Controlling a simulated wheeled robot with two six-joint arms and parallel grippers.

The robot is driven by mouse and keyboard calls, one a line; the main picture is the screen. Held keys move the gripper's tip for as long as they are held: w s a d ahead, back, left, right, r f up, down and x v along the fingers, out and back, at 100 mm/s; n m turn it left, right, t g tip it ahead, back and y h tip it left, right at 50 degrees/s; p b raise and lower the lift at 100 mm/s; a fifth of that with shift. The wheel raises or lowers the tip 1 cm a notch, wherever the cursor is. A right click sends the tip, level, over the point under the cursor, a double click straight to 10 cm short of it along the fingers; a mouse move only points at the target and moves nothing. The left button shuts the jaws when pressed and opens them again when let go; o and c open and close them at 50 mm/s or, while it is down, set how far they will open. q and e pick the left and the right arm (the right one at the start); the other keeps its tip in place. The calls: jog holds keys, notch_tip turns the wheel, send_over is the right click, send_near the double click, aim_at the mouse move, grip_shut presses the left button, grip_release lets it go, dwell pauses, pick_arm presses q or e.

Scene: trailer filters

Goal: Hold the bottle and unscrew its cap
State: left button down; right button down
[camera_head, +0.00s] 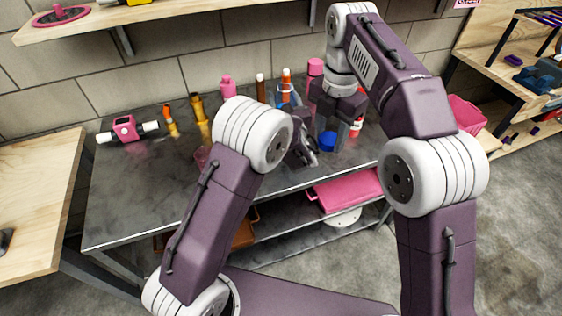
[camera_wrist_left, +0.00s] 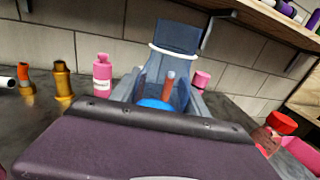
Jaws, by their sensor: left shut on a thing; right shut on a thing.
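The blue bottle (camera_head: 327,141) is partly hidden at the front right of the metal table; only a rounded blue part (camera_wrist_left: 155,104) shows in the left wrist view. My left gripper (camera_head: 312,147) reaches it from the left side and is shut on it. My right gripper (camera_head: 330,128) points down from above and is shut at the bottle's top.
Pink bottle (camera_head: 227,88), orange-brown fittings (camera_head: 200,110) and a pink device (camera_head: 125,128) stand on the metal table (camera_head: 120,190). A red-capped bottle (camera_wrist_left: 281,124) is close on the right. A pink bin (camera_head: 348,190) is below. Table's left part has free room.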

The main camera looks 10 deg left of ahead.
pick_arm(q)
jog(key=shift+w+a+f+y, duration=0.15)
jog(key=shift+a+y, duration=0.15)
jog(key=shift+a, duration=0.35)
pick_arm(e)
jog(key=shift+f, duration=0.3)
jog(key=shift+w+a, duration=0.1)
jog(key=shift+w, duration=0.2)
jog(key=shift+f+b, duration=0.3)
jog(key=shift+s+f, duration=0.15)
jog(key=shift+s, duration=0.05)
jog(key=shift+w, duration=0.15)
pick_arm(q)
notch_tip(320, 180, down, 10)
jog(key=shift+a+f, duration=0.1)
